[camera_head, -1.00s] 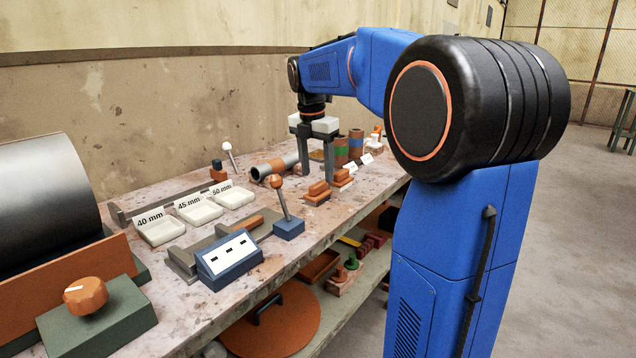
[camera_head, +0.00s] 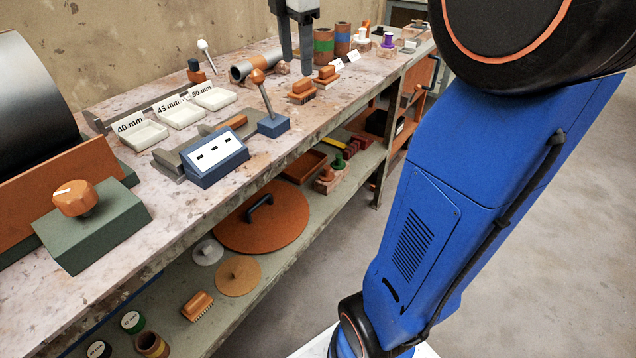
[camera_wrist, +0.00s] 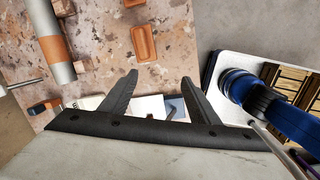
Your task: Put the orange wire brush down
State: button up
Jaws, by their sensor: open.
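My gripper (camera_head: 297,62) is open and empty above the bench, its fingers pointing down; in the wrist view its two fingers (camera_wrist: 160,77) stand apart with nothing between them. An orange brush-like block (camera_head: 198,306) with a bristled edge lies on the lower shelf, well below and left of the gripper. Two other orange-topped blocks, a nearer one (camera_head: 302,91) and a farther one (camera_head: 327,76), rest on the bench close to the gripper. One orange block (camera_wrist: 144,42) shows beyond the fingertips in the wrist view. I cannot tell for certain which is the wire brush.
A lined pipe (camera_head: 253,67) lies behind the blocks. White labelled trays (camera_head: 180,115), a blue lever box (camera_head: 273,125) and a blue slotted box (camera_head: 215,158) stand left. Banded cylinders (camera_head: 323,45) stand to the right. An orange disc (camera_head: 240,222) lies on the lower shelf.

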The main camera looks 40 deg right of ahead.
jog(key=s+a+f+m+t, duration=0.1)
jog(key=s+a+f+m, duration=0.2)
jog(key=s+f+m, duration=0.3)
jog(key=s+a+f+m+t, duration=0.1)
jog(key=s+a+f+m, duration=0.3)
jog(key=s+f+m, duration=0.2)
jog(key=s+a+f+m+t+y, duration=0.1)
jog(key=s+a+f+m, duration=0.2)
jog(key=s, duration=0.9)
notch_tip(320, 180, down, 6)
jog(key=m, duration=0.3)
jog(key=shift+s+a, duration=0.2)
jog(key=shift+a, duration=0.2)
jog(key=shift+o, duration=0.4)
jog(key=shift+r, duration=0.2)
